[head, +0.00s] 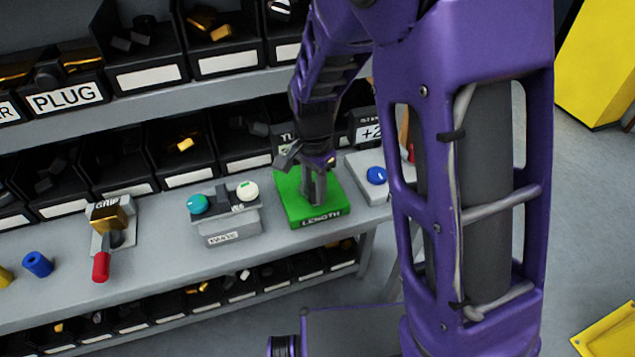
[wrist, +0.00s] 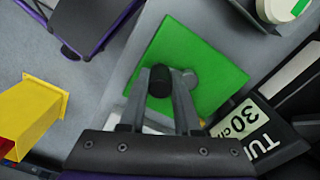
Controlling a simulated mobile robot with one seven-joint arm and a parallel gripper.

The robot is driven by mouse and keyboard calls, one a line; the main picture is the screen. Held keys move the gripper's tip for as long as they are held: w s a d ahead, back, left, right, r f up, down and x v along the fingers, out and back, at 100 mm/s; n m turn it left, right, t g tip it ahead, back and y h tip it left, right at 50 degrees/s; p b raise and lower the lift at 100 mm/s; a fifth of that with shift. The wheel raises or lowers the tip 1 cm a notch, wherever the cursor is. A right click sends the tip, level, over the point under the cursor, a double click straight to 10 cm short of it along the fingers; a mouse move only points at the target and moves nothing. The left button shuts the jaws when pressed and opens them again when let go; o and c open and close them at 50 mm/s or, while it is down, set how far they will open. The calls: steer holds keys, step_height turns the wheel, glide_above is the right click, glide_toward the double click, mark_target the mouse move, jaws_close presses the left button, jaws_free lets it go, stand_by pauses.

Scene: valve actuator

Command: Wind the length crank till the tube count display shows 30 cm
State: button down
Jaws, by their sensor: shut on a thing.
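The green length crank base (head: 298,208), marked LENGTH, sits on the grey bench under my gripper (head: 314,188). In the wrist view the green plate (wrist: 205,55) fills the middle. My gripper (wrist: 160,95) is shut on the dark crank knob (wrist: 160,80), between its two fingers. A grey round part of the crank (wrist: 188,78) shows just right of the knob. The tube count display (wrist: 238,118) reads 30 cm, with its edge cut off in the wrist view. In the head view the display (head: 284,137) is mostly hidden behind my arm.
A grey box with teal and white buttons (head: 226,228) stands left of the crank. A blue-button panel (head: 352,163) is on its right. A red-handled GRIP lever (head: 101,262) is farther left. Black part bins (head: 180,148) line the back. A yellow object (wrist: 30,115) shows at the wrist view's left.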

mark_target(310, 187)
steer(key=shift+s+a+m+p, duration=0.1)
steer(key=shift+a+m+p, duration=0.25)
steer(key=shift+m, duration=0.55)
steer(key=c, duration=0.6)
jaws_free()
step_height(310, 187, up, 18)
steer(key=shift+f, duration=0.25)
